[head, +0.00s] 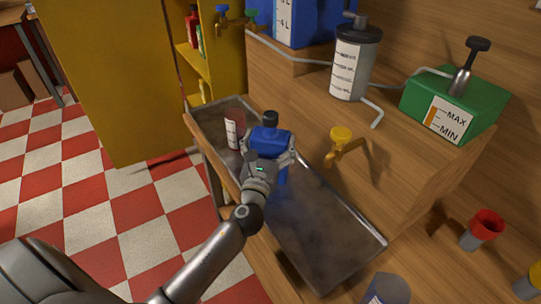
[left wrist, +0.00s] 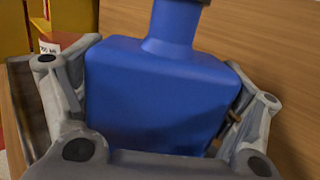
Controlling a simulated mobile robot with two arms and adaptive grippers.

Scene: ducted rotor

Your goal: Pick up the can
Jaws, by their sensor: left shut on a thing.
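The blue can (head: 269,139) has a dark cap and a narrow neck, and it stands upright in or just above the metal tray. My left gripper (head: 268,157) reaches it from the front and has its fingers closed on its two sides. In the left wrist view the can's flat blue body (left wrist: 155,95) fills the space between the fingers. Its base is hidden in that view, so I cannot tell whether it touches the tray. My right gripper is in neither view.
The long metal tray (head: 325,232) is bare to the right of the can. A reddish labelled bottle (head: 235,130) stands close to the left. Behind is a wooden step with a yellow tap (head: 341,136), a clear dispenser (head: 355,62) and a green box (head: 452,104).

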